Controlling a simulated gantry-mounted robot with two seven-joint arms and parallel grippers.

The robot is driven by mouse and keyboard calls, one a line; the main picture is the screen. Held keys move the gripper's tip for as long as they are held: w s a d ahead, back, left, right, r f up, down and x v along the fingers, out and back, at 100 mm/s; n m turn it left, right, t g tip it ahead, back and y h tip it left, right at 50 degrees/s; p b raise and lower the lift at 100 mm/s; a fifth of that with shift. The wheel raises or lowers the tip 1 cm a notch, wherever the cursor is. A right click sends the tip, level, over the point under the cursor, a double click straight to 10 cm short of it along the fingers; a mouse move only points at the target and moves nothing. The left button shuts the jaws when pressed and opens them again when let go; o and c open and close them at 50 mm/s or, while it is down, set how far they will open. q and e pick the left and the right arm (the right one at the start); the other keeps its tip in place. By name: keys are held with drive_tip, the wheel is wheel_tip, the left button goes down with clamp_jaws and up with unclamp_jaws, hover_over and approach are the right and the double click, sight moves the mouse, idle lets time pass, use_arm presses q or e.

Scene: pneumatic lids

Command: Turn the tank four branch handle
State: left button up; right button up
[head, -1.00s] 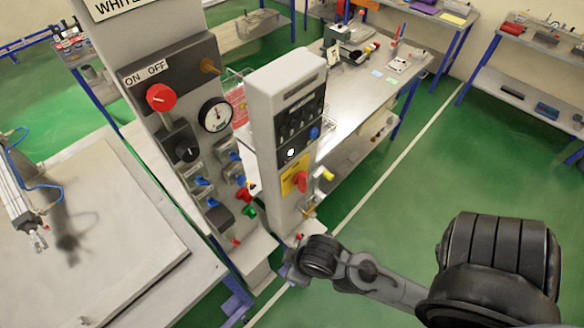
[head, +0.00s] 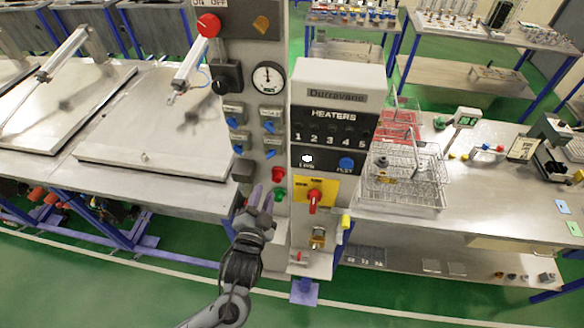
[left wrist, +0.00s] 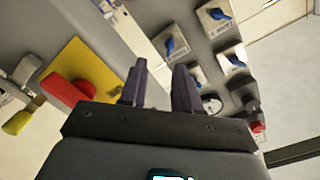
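Several blue branch handles sit on the grey control panel, in two columns: upper left (head: 233,118), upper right (head: 268,126), lower left (head: 236,149) and lower right (head: 269,153). Their small labels are too blurred to tell which is tank four. Blue handles also show ahead of the fingers in the left wrist view (left wrist: 168,45). My left gripper (head: 262,199) is in front of the panel, below the handles and beside the green button. Its two fingers are apart with nothing between them, as the left wrist view (left wrist: 160,82) shows. My right gripper is not in view.
A red knob (head: 208,25) and a gauge (head: 268,77) are higher on the panel. Red and green buttons (head: 279,194) are close to my left gripper. A heater panel (head: 334,116) with a red switch on a yellow plate (head: 313,201) stands just right.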

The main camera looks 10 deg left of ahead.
sight(271, 157)
use_arm(q)
drive_tip(key=w, duration=0.3)
drive_tip(key=w+a+r+p, duration=0.1)
drive_tip(key=w, duration=0.2)
drive_tip(key=w+r, duration=0.1)
drive_tip(key=w, duration=0.3)
drive_tip(key=shift+a+p, duration=0.2)
drive_tip(key=shift+p, duration=0.15)
drive_tip(key=shift+w+a+f, duration=0.1)
drive_tip(key=shift+w, duration=0.85)
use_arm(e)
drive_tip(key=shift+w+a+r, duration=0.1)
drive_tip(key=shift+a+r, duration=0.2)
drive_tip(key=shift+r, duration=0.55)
use_arm(q)
clamp_jaws()
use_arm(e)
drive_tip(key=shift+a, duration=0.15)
